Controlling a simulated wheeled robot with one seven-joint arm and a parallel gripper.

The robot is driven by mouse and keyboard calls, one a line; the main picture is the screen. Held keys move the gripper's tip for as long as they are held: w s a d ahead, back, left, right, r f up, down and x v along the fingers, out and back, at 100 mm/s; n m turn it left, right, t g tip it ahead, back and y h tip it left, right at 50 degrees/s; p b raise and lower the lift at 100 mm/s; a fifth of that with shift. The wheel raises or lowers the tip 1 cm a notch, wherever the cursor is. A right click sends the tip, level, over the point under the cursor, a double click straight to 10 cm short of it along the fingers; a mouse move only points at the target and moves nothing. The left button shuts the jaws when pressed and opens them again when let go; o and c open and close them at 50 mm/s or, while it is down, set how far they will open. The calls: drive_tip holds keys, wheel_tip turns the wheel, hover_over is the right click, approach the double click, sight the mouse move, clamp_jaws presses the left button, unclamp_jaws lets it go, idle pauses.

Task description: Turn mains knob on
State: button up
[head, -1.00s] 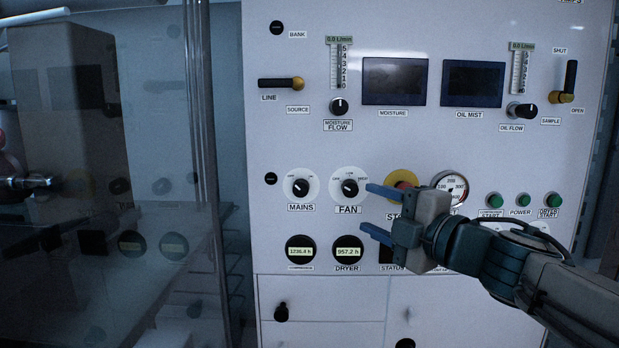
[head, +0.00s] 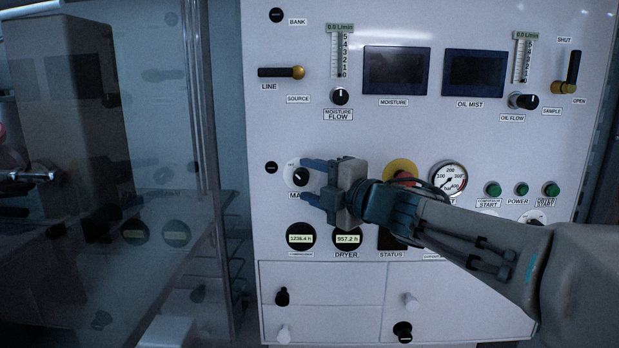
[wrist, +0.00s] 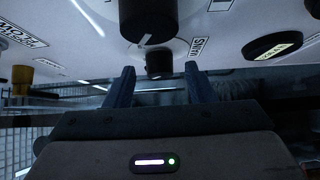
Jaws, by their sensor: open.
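The mains knob (head: 300,177) is a black knob on a white round plate at the panel's left, with its MAINS label partly covered by my gripper. My gripper (head: 304,181) is open, its blue fingers pointing left, one above and one below the knob. In the wrist view the mains knob (wrist: 158,63) shows between and beyond the open fingertips (wrist: 159,70). I cannot tell whether the fingers touch it. The fan knob is hidden behind my gripper in the head view; a large black knob (wrist: 148,18) stands close in the wrist view.
Below are the round hour meters, one marked DRYER (head: 347,238). The yellow-ringed stop button (head: 400,170) is partly behind my arm. A pressure gauge (head: 449,180) and green buttons (head: 521,189) sit to the right. A glass enclosure (head: 205,130) stands left of the panel.

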drive_tip(key=shift+w+a, duration=0.35)
drive_tip(key=shift+w, duration=0.05)
drive_tip(key=c, duration=1)
